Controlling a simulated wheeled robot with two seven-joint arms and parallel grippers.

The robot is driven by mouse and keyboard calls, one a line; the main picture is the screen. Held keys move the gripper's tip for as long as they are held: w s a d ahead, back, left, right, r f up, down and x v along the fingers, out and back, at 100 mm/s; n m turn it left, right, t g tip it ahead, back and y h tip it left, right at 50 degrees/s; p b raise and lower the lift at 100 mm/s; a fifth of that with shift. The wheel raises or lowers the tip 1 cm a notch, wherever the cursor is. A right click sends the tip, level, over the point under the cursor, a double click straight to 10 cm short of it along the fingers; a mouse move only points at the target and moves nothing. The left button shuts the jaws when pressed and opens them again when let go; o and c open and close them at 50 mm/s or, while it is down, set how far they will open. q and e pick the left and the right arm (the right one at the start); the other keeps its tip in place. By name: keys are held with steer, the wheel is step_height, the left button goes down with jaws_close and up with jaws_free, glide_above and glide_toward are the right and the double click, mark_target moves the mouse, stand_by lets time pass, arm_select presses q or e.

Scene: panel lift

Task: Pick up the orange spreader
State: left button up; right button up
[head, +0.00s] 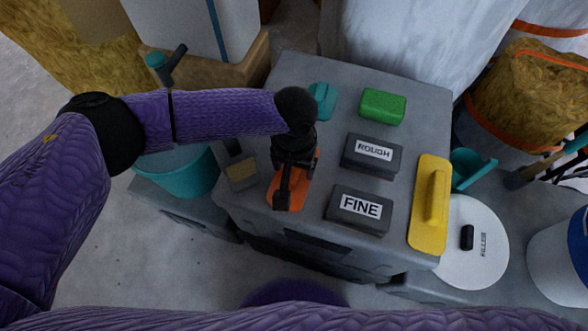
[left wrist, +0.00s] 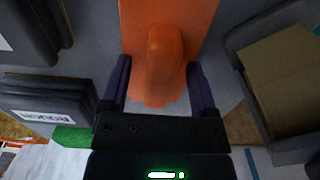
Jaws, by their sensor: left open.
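The orange spreader (head: 299,196) lies on the grey case top, left of the FINE block, partly hidden under my left gripper (head: 284,190) in the head view. In the left wrist view the spreader (left wrist: 185,14) shows as an orange plate with a raised rounded handle. The fingers of my left gripper (left wrist: 158,72) are open, one on each side of that handle, with a gap visible on both sides. My right gripper is not in view.
On the grey case (head: 300,75) are the ROUGH block (head: 372,166), the FINE block (head: 358,224), a green block (head: 382,106), a teal item (head: 322,101) and a yellow float (head: 428,230). A teal bucket (head: 185,178) stands left; a white FILLER lid (head: 462,262) is right.

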arm_select(q)
steer(key=shift+r, duration=0.1)
jaws_close()
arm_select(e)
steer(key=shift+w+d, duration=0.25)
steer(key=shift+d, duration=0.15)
arm_select(q)
step_height(320, 180, up, 10)
steer(key=p, duration=0.6)
steer(key=shift+r+p, duration=0.1)
steer(key=shift+p, duration=0.25)
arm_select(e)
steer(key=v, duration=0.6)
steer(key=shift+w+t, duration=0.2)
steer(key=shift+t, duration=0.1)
arm_select(q)
steer(key=c, duration=0.6)
jaws_free()
steer(key=shift+c, duration=0.2)
jaws_close()
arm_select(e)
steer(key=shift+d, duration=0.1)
